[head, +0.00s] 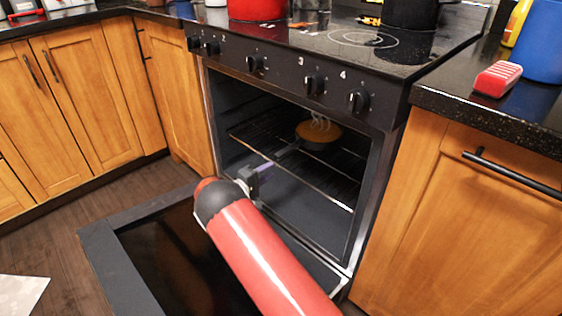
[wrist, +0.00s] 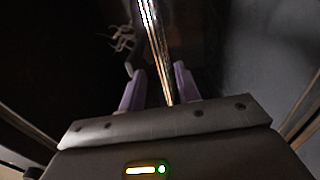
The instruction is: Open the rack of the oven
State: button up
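The oven (head: 300,100) has its door (head: 100,250) folded down. Its wire rack (head: 325,196) is inside the cavity, with a steaming dish in a pan (head: 318,133) on it. My gripper (head: 262,172) is at the oven opening, by the rack's front edge. In the wrist view, the two purple fingers of my gripper (wrist: 160,68) are apart. The rack's shiny front bar (wrist: 155,40) runs lengthwise through the gap between them, closer to the right finger. I cannot tell whether a finger touches it.
The open door lies low under my red arm. Wooden cabinets (head: 75,95) stand to the left and a drawer front (head: 480,215) to the right. Above are the knobs (head: 313,84), the cooktop with pots, and a red sponge (head: 497,78) on the right counter.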

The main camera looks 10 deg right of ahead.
aim_at(278, 166)
jog(key=x, duration=0.7)
jog(key=shift+d+p, duration=0.15)
jog(key=shift+p, duration=0.15)
jog(key=shift+c, duration=0.3)
grip_shut()
